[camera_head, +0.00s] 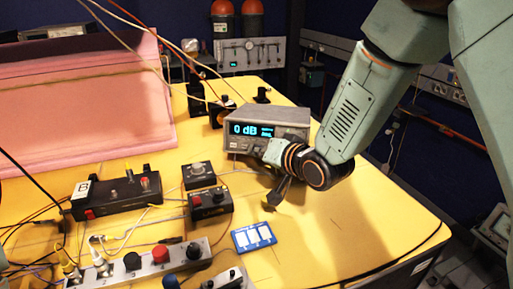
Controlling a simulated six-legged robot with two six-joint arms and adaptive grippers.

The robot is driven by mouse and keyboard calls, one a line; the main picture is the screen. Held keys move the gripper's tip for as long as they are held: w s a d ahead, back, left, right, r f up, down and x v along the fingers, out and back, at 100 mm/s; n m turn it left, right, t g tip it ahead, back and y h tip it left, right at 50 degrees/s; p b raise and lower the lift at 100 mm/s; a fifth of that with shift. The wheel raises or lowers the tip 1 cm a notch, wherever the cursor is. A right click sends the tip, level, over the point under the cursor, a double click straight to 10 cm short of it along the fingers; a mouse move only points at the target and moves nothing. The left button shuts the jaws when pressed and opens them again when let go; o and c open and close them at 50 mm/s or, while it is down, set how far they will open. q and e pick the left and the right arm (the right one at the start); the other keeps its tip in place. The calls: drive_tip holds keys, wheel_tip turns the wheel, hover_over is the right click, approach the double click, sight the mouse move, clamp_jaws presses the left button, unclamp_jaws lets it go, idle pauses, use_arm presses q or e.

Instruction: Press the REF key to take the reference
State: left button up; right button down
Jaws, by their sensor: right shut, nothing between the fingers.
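A grey meter (295,117) with a lit display reading "0 dB" stands on the yellow table, right of the middle. My right arm comes in from the upper right, and its wrist covers the lower right of the meter's front. The REF key cannot be made out; small controls under the display are too small to read or hidden. My right gripper (277,193) is shut and empty, its dark fingers pointing down just in front of the meter. Whether it touches anything cannot be told. My left gripper is not in view.
A blue-and-white card (254,237) lies in front of the meter. Small black boxes (210,203), a black unit (116,194) and a grey knob panel (140,262) with cables stand to the left. Pink foam (80,100) stands behind. The table's right side is mostly clear.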

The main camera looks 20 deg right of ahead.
drive_tip(key=shift+s, duration=0.1)
drive_tip(key=shift+s+a+r, duration=0.2)
drive_tip(key=shift+s+a, duration=0.2)
drive_tip(key=shift+s, duration=0.15)
drive_tip(key=shift+s+a+r+p, duration=0.15)
drive_tip(key=shift+s+a+p, duration=0.2)
drive_tip(key=shift+s, duration=0.3)
drive_tip(key=shift+s+a+r+p, duration=0.15)
drive_tip(key=shift+s+a+p, duration=0.2)
drive_tip(key=shift+s, duration=0.3)
drive_tip(key=shift+s+a+r+p, duration=0.2)
drive_tip(key=shift+s+a, duration=0.2)
drive_tip(key=shift+s, duration=0.25)
drive_tip(key=shift+s+a, duration=0.1)
drive_tip(key=shift+s, duration=0.05)
drive_tip(key=shift+s+f, duration=0.1)
drive_tip(key=shift+s, duration=0.05)
